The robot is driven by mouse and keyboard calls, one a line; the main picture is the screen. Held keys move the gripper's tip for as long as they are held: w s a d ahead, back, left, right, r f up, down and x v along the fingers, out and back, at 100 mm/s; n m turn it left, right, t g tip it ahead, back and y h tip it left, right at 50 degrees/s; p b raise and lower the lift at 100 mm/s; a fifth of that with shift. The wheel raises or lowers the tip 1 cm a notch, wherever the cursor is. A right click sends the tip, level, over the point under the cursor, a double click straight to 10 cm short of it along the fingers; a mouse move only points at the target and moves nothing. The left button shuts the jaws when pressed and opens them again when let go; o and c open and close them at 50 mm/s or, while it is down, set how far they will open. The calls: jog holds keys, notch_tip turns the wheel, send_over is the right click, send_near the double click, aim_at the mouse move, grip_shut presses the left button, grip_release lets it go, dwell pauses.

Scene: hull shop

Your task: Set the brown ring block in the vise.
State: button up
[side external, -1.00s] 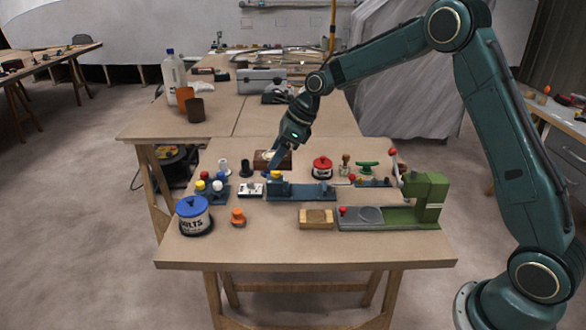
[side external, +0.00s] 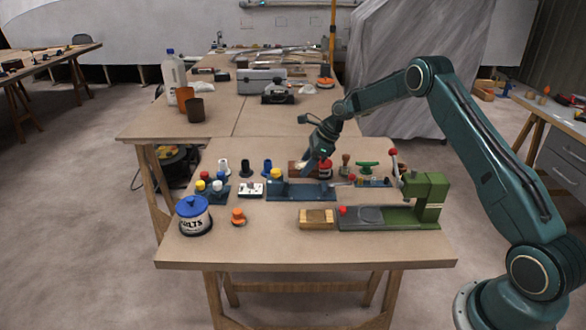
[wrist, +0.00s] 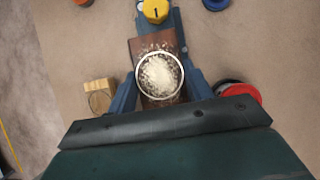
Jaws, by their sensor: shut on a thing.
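The brown ring block (wrist: 143,46) shows in the wrist view with a pale ring on top, full of white grainy stuff. It also shows in the side view (side external: 294,168), partly hidden by my gripper (side external: 312,167). My gripper's blue fingers (wrist: 160,92) are shut on the block, one on each side. The blue vise (side external: 312,193) lies on the bench, long and low, with a yellow knob (side external: 276,173) at its left end, marked "1" in the wrist view (wrist: 155,10). The block overlaps the vise in the wrist view; I cannot tell its height above it.
In front are a tan wood block (side external: 317,218) and a green machine (side external: 425,190). A blue-lidded tin (side external: 194,214) is front left. The bench's front strip is clear.

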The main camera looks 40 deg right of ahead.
jog(key=shift+d+f, duration=0.3)
jog(key=shift+d, duration=0.1)
jog(key=shift+f, duration=0.2)
jog(key=shift+f, duration=2.65)
jog(key=shift+f, duration=0.65)
jog(key=o, duration=0.7)
jog(key=shift+o, duration=0.2)
jog(key=v, duration=1.1)
dwell(0.3)
dwell(0.5)
